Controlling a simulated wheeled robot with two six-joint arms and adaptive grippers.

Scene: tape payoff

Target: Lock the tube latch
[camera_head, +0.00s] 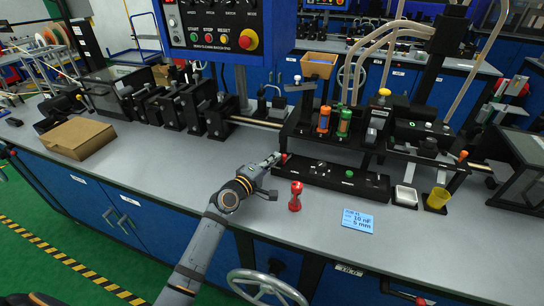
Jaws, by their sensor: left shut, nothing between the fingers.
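My left gripper (273,160) reaches in over the grey bench and is shut and empty. Its tips are at the left end of a low black base (335,179), close to a small red part (284,157); I cannot tell whether they touch. Behind this base stands a black fixture holding an orange-capped tube (323,120) and a green tube (343,122) upright. The tube latch cannot be made out for certain; the small red part may belong to it. My right gripper is not in view.
A red hourglass-shaped piece (295,196) stands just right of my left wrist. A cardboard box (77,138) is at left. The bench front between is clear.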

